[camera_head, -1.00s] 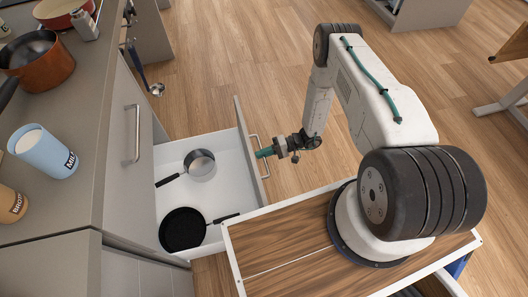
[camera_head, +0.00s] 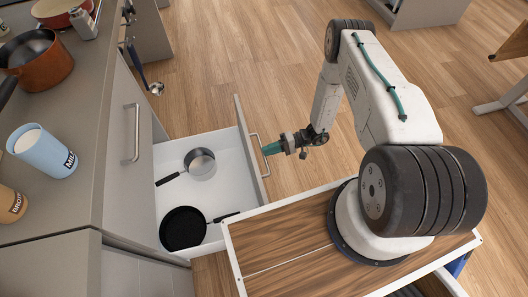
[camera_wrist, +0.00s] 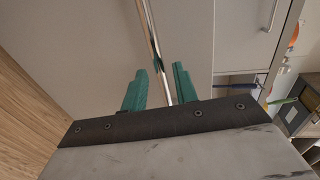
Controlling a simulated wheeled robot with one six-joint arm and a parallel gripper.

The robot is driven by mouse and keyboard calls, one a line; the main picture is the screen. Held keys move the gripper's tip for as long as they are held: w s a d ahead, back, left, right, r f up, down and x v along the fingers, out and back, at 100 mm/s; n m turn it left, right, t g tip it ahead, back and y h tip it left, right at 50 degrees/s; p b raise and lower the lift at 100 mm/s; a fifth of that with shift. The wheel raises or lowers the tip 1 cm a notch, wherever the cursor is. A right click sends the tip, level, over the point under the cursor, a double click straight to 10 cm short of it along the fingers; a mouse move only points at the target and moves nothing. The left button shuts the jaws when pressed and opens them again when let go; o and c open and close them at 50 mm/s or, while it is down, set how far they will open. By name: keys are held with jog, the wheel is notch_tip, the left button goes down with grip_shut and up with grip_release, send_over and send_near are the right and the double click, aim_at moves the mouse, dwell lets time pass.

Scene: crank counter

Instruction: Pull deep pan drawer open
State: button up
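The deep pan drawer (camera_head: 219,141) is pulled well out of the counter. A steel saucepan (camera_head: 200,163) and a black frying pan (camera_head: 183,229) lie inside it. Its bar handle (camera_head: 264,172) is on the outer face of the drawer front. My gripper (camera_head: 265,150) is at the handle's far end, its green fingertips pointing at the drawer front. In the wrist view, the fingers of my gripper (camera_wrist: 160,76) stand apart, with the handle (camera_wrist: 151,29) running between them and a gap beside it. The fingers look open and hold nothing.
The counter on the left carries a blue milk cup (camera_head: 43,151), a brown container (camera_head: 11,204) and a copper pot (camera_head: 44,67). A closed cabinet door with a handle (camera_head: 135,133) is above the drawer. Wood floor (camera_head: 240,60) beyond the drawer is clear.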

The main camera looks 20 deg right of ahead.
jog(key=v, duration=0.4)
jog(key=shift+d, duration=0.35)
